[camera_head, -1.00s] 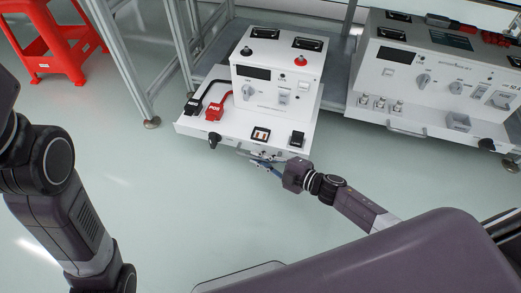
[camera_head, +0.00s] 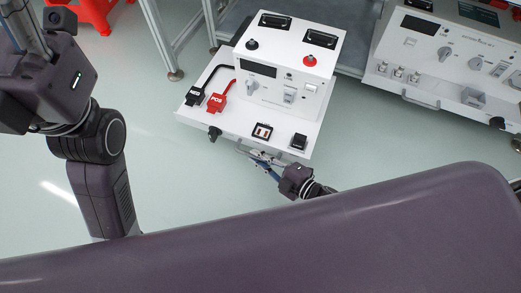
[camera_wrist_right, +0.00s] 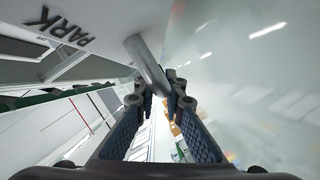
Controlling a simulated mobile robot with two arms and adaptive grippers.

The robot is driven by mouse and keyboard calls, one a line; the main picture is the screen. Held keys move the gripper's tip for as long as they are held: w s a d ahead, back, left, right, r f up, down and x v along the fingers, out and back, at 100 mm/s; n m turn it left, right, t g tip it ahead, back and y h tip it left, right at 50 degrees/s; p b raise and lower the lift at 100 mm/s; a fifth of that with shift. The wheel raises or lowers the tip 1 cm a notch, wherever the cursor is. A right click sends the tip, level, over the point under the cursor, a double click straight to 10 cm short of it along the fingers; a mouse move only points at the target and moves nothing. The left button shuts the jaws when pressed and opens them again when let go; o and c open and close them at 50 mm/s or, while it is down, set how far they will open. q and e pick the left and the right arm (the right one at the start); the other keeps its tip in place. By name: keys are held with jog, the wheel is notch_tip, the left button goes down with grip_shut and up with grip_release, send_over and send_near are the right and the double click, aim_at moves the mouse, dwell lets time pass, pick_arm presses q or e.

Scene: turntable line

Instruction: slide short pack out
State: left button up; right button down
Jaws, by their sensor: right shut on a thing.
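The short pack, a white instrument box (camera_head: 272,92), stands on a white drawer-like base (camera_head: 232,122) pulled out in front of the rack. A metal handle (camera_head: 243,150) is on the base's front face. My right gripper (camera_head: 262,160) is shut on this handle. In the right wrist view, the handle's grey bar (camera_wrist_right: 148,62) runs between the fingertips of the right gripper (camera_wrist_right: 165,92), beside a white face marked PARK (camera_wrist_right: 68,28). Part of my left arm is at the left edge of the head view; its fingertips are not clearly visible.
A second white instrument (camera_head: 440,62) with its own handle (camera_head: 420,100) sits to the right in the rack. A rack post (camera_head: 160,40) stands left of the short pack. A red stool (camera_head: 92,12) is at the top left. The pale floor in front is clear.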

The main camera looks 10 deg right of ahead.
jog(key=c, duration=2)
grip_release()
jog(key=shift+f, duration=0.1)
jog(key=v, duration=1.2)
jog(key=shift+a, duration=0.1)
